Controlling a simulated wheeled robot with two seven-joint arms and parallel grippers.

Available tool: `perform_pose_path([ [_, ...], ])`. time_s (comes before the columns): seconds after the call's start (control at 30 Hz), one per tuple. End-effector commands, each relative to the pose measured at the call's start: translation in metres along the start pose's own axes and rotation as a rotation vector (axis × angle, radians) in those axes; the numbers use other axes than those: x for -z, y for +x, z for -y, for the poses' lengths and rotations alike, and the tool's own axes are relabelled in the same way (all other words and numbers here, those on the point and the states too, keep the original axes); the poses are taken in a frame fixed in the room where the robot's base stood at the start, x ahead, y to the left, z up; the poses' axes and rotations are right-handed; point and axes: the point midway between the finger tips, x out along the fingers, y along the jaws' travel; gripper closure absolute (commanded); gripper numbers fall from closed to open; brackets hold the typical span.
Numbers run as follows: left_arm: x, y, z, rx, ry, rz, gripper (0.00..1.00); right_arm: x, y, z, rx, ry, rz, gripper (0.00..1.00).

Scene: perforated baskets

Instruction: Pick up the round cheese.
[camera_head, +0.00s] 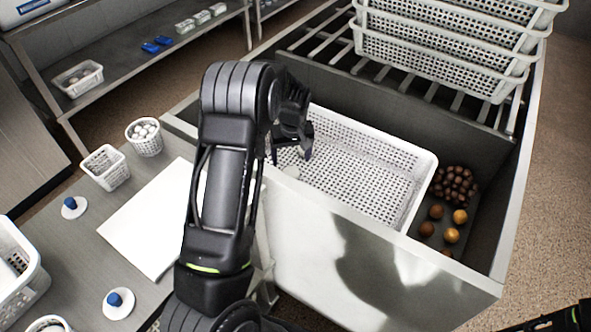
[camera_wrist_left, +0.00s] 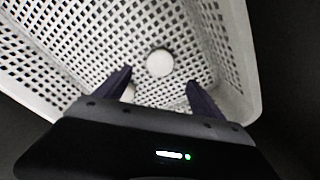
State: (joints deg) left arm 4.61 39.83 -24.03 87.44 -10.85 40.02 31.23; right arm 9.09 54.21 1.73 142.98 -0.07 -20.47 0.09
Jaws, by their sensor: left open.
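A round white cheese (camera_wrist_left: 160,63) lies on the floor of the white perforated basket (camera_wrist_left: 225,60) in the left wrist view. A pale round shape (camera_head: 291,171) at the near left end of the basket (camera_head: 370,150) in the head view looks like the cheese, partly hidden. My left gripper (camera_head: 292,148) is open and reaches down over that end of the basket. In the left wrist view its fingertips (camera_wrist_left: 159,82) stand apart, with the cheese just beyond the gap between them. A second pale thing (camera_wrist_left: 128,93) is partly hidden behind the left finger.
The basket sits in a metal bin (camera_head: 350,260) with raised walls. Brown and orange balls (camera_head: 452,184) lie to its right. Stacked white baskets (camera_head: 445,40) stand on a rack behind. A counter at left holds a white board (camera_head: 150,222) and small baskets (camera_head: 145,136).

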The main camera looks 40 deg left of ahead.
Motion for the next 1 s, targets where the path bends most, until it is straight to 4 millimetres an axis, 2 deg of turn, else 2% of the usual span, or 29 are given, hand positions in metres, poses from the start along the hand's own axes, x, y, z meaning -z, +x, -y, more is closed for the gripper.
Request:
perform_pose_path([
  [0.17, 0.0, 0.001, 0.0, -0.002, 0.0, 0.001, 0.22, 0.0, 0.0, 0.0, -0.001, -0.001, -0.001, 0.64],
  [0.43, -0.001, 0.025, -0.001, -0.002, 0.0, 0.001, 0.22, 0.0, -0.001, 0.0, -0.001, -0.001, -0.001, 0.64],
  [0.77, -0.001, 0.028, -0.001, -0.003, 0.0, 0.001, 0.22, 0.0, -0.001, 0.0, -0.001, -0.001, -0.001, 0.64],
  [0.87, -0.002, 0.035, 0.0, -0.002, 0.0, 0.003, 0.22, 0.0, -0.003, 0.001, -0.001, -0.001, -0.002, 0.64],
  [1.0, -0.004, 0.055, 0.0, -0.001, 0.0, 0.004, 0.22, 0.001, -0.006, 0.002, -0.001, -0.001, -0.002, 0.64],
])
